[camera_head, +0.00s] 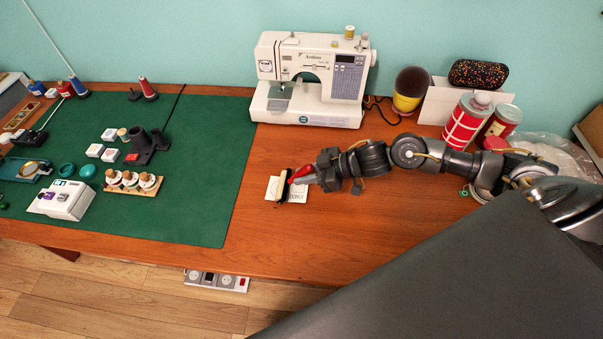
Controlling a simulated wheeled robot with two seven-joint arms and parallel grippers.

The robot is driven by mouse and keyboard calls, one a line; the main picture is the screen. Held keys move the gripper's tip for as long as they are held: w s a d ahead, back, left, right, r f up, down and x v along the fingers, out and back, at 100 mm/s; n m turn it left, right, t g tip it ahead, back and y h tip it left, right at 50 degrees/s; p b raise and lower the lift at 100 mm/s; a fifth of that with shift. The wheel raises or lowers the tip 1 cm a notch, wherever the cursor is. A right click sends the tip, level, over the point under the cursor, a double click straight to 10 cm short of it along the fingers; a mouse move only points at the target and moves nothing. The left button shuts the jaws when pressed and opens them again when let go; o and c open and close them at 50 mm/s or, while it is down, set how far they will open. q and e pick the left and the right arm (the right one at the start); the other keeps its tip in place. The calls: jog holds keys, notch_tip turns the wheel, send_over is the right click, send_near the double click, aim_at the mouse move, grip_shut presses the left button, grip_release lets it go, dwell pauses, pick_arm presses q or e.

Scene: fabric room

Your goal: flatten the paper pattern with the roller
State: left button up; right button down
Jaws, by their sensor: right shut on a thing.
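The paper pattern (300,194) is a small white sheet with dark print, lying on the bare wooden table in front of the sewing machine. The roller (282,187) has a dark and pale narrow body and a red handle (302,172). It is over the left part of the paper; I cannot tell whether it presses on it. My right gripper (314,176) comes in from the right and is shut on the roller's red handle. The gripper hides part of the paper's upper right. My left gripper is not in view.
A white sewing machine (312,78) stands behind the paper. A green mat (200,205) with spools, small boxes and a wooden rack (132,184) covers the left. Red cans (468,120) and a yellow cup (408,92) stand at the back right. Table in front of the paper is clear.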

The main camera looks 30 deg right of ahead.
jog(key=shift+s+d, duration=0.3)
jog(key=shift+d, duration=0.1)
jog(key=shift+s+d, duration=0.1)
jog(key=shift+d, duration=0.05)
jog(key=shift+s+d+f+p, duration=0.1)
jog(key=shift+s+d+p, duration=0.3)
jog(key=shift+d, duration=0.2)
jog(key=shift+s, duration=0.1)
jog(key=shift+s+d+p, duration=0.3)
jog(key=shift+s+d, duration=0.15)
jog(key=shift+d, duration=0.3)
jog(key=shift+s+d+p, duration=0.3)
jog(key=shift+s+d, duration=0.25)
jog(key=shift+d, duration=0.2)
jog(key=shift+w+a, duration=0.1)
